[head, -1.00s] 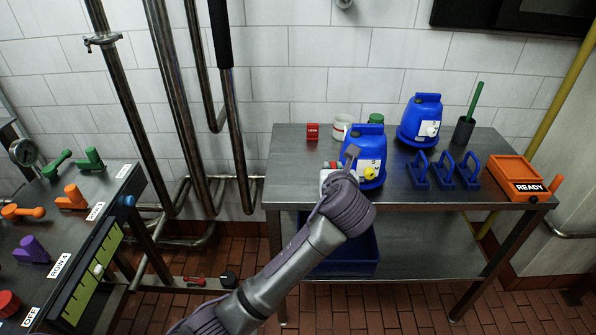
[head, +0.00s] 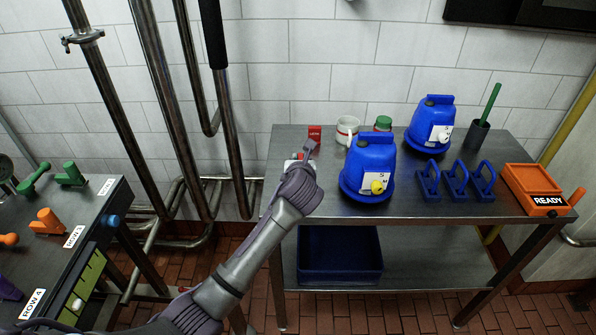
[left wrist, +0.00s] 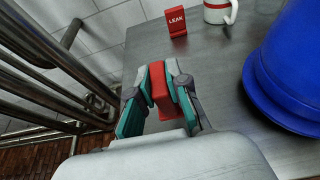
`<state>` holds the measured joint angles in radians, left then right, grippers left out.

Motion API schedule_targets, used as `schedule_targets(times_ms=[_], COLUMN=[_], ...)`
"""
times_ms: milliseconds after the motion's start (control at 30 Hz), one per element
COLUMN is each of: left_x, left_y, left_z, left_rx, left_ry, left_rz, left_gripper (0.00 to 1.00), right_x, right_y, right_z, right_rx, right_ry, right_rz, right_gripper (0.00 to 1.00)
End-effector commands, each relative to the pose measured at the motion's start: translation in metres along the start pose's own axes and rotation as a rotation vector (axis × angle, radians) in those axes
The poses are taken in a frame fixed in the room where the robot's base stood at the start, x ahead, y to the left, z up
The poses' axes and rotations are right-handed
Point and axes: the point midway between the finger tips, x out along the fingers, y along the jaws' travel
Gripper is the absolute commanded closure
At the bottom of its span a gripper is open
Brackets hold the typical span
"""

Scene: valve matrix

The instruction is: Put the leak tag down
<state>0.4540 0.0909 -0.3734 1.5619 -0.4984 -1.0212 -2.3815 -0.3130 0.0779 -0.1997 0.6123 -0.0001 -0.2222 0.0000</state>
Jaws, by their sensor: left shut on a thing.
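My left gripper (head: 299,166) is over the left end of the steel table (head: 432,203). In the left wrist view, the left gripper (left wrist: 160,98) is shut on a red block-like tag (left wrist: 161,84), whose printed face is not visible. The tag appears to be above the tabletop; whether it touches cannot be told. A second red tag, lettered LEAK (head: 315,133), stands upright at the back of the table, beyond the gripper. It also shows in the left wrist view (left wrist: 176,22). My right gripper is not in view.
A blue canister (head: 368,170) stands right of the gripper, with a white mug (head: 346,130) and green-lidded jar (head: 383,124) behind. Another blue canister (head: 431,122), blue handled pieces (head: 456,182) and the orange READY tray (head: 533,182) are farther right. Upright pipes (head: 187,120) stand left.

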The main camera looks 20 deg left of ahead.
Motion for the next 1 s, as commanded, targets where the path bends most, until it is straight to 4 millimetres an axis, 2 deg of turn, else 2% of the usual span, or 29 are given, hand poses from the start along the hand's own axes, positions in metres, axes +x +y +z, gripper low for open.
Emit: schedule_targets(times_ms=[167, 267, 433, 800, 833, 967, 1000], left_x=[0.01, 0.015, 0.022, 0.024, 0.024, 0.024, 0.024], left_y=[0.007, 0.007, 0.007, 0.007, 0.007, 0.007, 0.007], left_z=[-0.007, -0.023, -0.04, -0.043, -0.043, -0.042, -0.042], left_rx=[0.0, 0.0, 0.0, 0.001, 0.0, 0.0, 0.0], left_ry=[0.002, 0.007, 0.002, 0.001, 0.0, 0.0, 0.0], left_rz=[-0.001, -0.002, -0.001, -0.002, -0.002, -0.002, -0.002], left_gripper=[1.0, 1.0, 1.0, 1.0, 0.81, 0.59, 0.59], right_x=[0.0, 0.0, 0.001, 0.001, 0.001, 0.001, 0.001], right_y=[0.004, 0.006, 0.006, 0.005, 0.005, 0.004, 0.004], right_z=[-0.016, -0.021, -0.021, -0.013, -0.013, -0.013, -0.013], right_rx=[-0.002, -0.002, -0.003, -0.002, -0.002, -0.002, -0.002], right_ry=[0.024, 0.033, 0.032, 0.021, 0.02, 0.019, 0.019], right_rz=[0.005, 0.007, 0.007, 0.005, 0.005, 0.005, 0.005], right_gripper=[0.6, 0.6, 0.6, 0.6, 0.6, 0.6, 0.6])
